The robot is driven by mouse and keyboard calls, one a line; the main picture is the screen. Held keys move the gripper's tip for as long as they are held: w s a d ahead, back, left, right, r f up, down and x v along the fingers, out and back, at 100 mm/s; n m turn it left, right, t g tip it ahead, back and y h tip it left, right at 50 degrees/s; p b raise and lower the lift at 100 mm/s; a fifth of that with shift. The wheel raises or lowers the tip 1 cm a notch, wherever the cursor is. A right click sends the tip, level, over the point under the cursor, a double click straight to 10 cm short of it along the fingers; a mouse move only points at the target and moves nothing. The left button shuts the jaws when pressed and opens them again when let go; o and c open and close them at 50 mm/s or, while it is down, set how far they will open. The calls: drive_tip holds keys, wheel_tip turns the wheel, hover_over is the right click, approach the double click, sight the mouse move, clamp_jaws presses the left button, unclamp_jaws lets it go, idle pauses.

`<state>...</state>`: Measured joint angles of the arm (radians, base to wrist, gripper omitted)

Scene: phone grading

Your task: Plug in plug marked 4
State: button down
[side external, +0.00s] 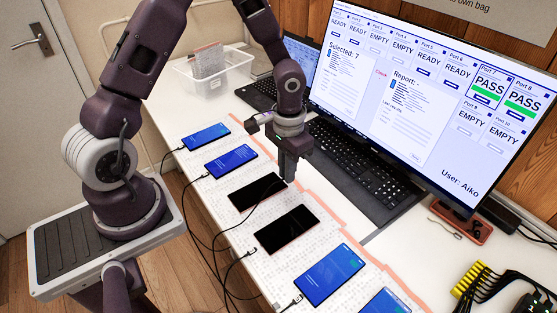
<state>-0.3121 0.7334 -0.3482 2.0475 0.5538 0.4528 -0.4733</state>
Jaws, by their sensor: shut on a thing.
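My gripper (287,178) points down at the upper right end of a dark-screened phone (254,193). Its fingers are shut on a cable's plug, which they mostly hide; a thin black cable runs from there across that phone. A second dark-screened phone (287,231) lies nearer the camera. A loose-looking cable end (250,253) lies just left of its lower end; I cannot tell whether it touches the phone. No number on any plug is readable, so I cannot tell which is marked 4.
Blue-lit phones (206,136), (231,160), (331,273) and (385,302) lie in the row with cables at their left ends. A keyboard (365,170) and large monitor (430,85) stand right. A clear bin (205,75) is behind. Black cables hang over the table's left edge.

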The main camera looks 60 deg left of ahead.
sight(226, 210)
drive_tip(key=s+a+f, duration=0.2)
drive_tip(key=f, duration=0.1)
drive_tip(key=s+a+f, duration=0.2)
drive_tip(key=f, duration=0.1)
drive_tip(key=s+a+f, duration=0.1)
drive_tip(key=s+f, duration=0.1)
drive_tip(key=shift+s+a+f, duration=0.4)
drive_tip(key=s, duration=0.1)
drive_tip(key=s+a+f, duration=0.1)
drive_tip(key=s, duration=0.2)
drive_tip(key=shift+s+a+f, duration=0.2)
drive_tip(key=shift+a+f, duration=0.05)
drive_tip(key=shift+a, duration=0.1)
drive_tip(key=s, duration=0.3)
drive_tip(key=s+a, duration=0.1)
drive_tip(key=shift+s+a+r, duration=0.1)
drive_tip(key=shift+s+r, duration=0.1)
drive_tip(key=shift+r, duration=0.05)
drive_tip(key=shift+s+a+r, duration=0.1)
drive_tip(key=shift+s+r, duration=0.1)
drive_tip(key=shift+s, duration=0.15)
drive_tip(key=shift+w+f, duration=0.4)
drive_tip(key=shift+f, duration=0.3)
drive_tip(key=shift+w+f, duration=0.4)
drive_tip(key=shift+f, duration=0.25)
drive_tip(key=shift+w, duration=0.6)
drive_tip(key=c, duration=1.4)
unclamp_jaws()
drive_tip(key=shift+c, duration=0.2)
